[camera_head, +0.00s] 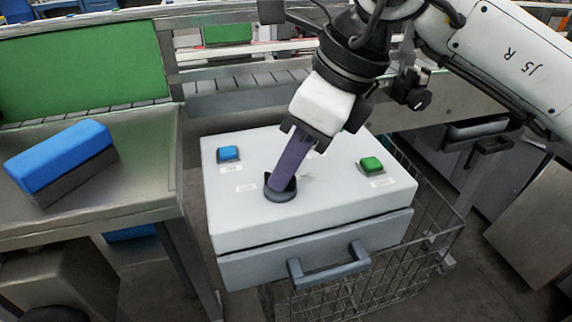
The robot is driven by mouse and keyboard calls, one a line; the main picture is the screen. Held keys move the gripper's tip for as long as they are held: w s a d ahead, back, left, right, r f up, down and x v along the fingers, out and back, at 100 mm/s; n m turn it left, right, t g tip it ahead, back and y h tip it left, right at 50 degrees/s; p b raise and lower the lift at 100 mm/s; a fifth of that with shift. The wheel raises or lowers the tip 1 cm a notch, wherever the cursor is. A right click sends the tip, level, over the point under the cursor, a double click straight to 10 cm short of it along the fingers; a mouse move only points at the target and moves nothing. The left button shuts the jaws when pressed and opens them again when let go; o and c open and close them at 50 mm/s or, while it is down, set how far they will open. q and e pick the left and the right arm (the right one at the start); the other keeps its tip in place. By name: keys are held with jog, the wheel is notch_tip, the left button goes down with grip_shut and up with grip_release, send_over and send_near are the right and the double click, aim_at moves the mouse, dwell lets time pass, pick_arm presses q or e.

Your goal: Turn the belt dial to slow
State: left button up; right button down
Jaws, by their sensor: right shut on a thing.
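The belt dial (280,195) is a dark round knob on the light grey top of the control box (240,230), between two buttons. My right gripper (282,183) comes down from the upper right, tilted, and its purple-grey fingers are shut on the dial. The fingers hide much of the knob, so I cannot tell which setting it points to. Small labels lie around the dial, too small to read. My left gripper is not in view.
A blue button (228,153) and a green button (371,164) sit on the box. A drawer handle (329,266) juts from its front. A blue and dark block (62,158) lies on the metal table (125,205) at left. A wire basket (420,255) stands at right.

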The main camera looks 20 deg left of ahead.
jog(key=shift+n+g, duration=0.3)
jog(key=shift+n, duration=0.2)
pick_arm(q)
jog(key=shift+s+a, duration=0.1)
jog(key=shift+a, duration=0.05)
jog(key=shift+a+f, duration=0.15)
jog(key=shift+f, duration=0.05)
pick_arm(e)
jog(key=shift+n, duration=0.4)
jog(key=c, duration=1.8)
grip_release()
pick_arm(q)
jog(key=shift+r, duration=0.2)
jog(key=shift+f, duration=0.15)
pick_arm(e)
jog(key=v, duration=1)
jog(key=shift+w+r, duration=0.1)
jog(key=shift+r, duration=0.05)
